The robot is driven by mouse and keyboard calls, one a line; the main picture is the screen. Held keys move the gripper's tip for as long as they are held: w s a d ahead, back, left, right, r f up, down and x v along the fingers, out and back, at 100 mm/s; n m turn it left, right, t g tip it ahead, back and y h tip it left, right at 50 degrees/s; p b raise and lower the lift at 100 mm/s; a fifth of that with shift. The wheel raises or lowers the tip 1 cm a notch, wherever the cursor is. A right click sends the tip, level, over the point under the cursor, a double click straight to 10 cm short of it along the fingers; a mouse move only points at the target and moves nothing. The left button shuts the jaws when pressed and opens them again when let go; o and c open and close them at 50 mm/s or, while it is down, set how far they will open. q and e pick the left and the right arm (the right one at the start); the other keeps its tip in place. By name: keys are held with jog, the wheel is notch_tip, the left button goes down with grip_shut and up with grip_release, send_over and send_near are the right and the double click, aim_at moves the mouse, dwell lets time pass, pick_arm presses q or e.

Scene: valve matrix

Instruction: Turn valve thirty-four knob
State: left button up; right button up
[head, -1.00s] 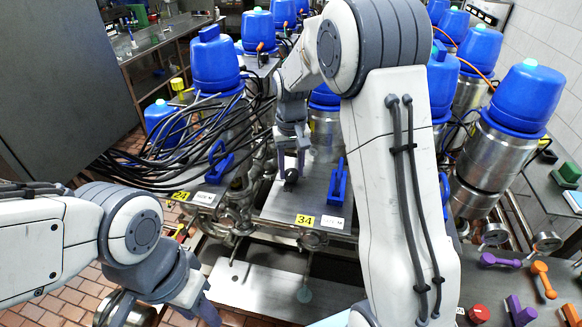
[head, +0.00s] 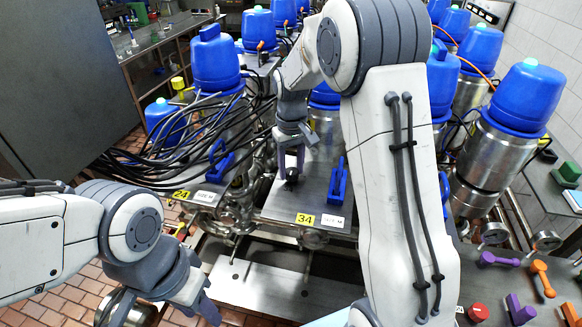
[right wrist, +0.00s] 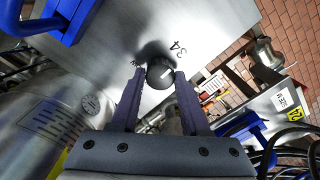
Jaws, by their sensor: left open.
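The valve thirty-four knob (right wrist: 160,72) is round and black with a pale pointer mark, on a grey metal plate printed "34". In the head view the knob (head: 292,174) sits behind the yellow 34 label (head: 305,219). My right gripper (head: 292,165) points down at it. In the right wrist view its two purple fingers (right wrist: 161,78) stand on either side of the knob, very close to its sides. I cannot tell whether they press on it. My left gripper (head: 208,305) is open and empty at the lower left, away from the knob.
A blue handle (head: 338,185) stands on the plate right of the knob. A yellow 24 label (head: 181,194) and black cables (head: 165,180) lie to the left. Blue-capped steel valves (head: 525,95) stand behind and right. Loose coloured parts (head: 541,278) lie at lower right.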

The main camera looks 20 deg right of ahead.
aim_at(291, 170)
jog(key=o, duration=0.3)
jog(key=shift+r, duration=0.15)
jog(key=shift+r, duration=0.35)
notch_tip(291, 170, up, 10)
jog(key=b, duration=0.2)
jog(key=shift+f, duration=0.2)
